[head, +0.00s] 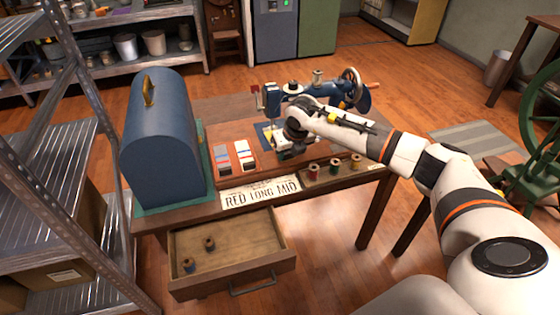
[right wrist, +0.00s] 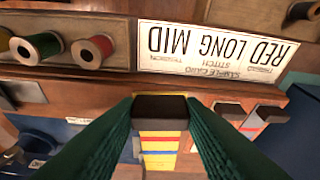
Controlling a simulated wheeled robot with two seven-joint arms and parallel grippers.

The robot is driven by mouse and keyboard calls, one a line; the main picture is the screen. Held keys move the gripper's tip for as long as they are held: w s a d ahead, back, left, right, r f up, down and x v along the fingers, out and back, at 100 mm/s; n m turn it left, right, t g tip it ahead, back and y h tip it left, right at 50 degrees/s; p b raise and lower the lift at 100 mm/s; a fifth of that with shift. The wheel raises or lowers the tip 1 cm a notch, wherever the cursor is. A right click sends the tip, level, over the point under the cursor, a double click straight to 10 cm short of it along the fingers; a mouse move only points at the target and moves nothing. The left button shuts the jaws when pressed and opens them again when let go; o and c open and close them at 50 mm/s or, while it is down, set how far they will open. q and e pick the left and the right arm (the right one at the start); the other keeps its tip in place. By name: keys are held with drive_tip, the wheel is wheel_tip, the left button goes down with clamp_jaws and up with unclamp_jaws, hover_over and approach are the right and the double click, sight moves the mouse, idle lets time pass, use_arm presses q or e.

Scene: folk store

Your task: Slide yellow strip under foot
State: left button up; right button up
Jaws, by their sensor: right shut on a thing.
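The yellow strip (right wrist: 160,146) has a dark end block and red and blue bands. In the right wrist view it sits between the green fingers of my right gripper (right wrist: 162,112), which is shut on it. In the head view my right gripper (head: 287,148) is low over the table, in front of the blue sewing machine (head: 318,97). The strip is mostly hidden there by the gripper. The foot under the machine's head is too small to make out clearly. My left gripper is not in view.
Two other strips (head: 222,159) (head: 244,154) lie left of my gripper. A card (head: 260,193) reads "RED LONG MID". Thread spools (head: 335,165) stand at the front right. A blue domed case (head: 163,140) stands at left. The drawer (head: 230,250) is open with two spools.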

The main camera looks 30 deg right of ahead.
drive_tip(key=shift+w+d+f+m, duration=0.15)
drive_tip(key=shift+w+d+m, duration=0.3)
drive_tip(key=shift+d, duration=0.25)
drive_tip(key=shift+s+a+f+b, duration=0.1)
drive_tip(key=shift+f+b, duration=0.4)
drive_tip(key=shift+b, duration=0.05)
drive_tip(key=shift+s+b+x, duration=0.25)
drive_tip(key=shift+b+x, duration=0.5)
drive_tip(key=shift+x, duration=0.3)
drive_tip(key=shift+s+b+x, duration=0.2)
drive_tip(key=shift+b+x, duration=0.5)
drive_tip(key=shift+x, duration=0.3)
drive_tip(key=shift+f, duration=0.2)
drive_tip(key=shift+w+d+b, duration=0.15)
drive_tip(key=shift+w+b, duration=0.4)
drive_tip(key=shift+w, duration=0.05)
drive_tip(key=shift+w+d+b, duration=0.15)
drive_tip(key=shift+w+b, duration=0.35)
drive_tip(key=shift+w, duration=0.1)
drive_tip(key=shift+w, duration=0.1)
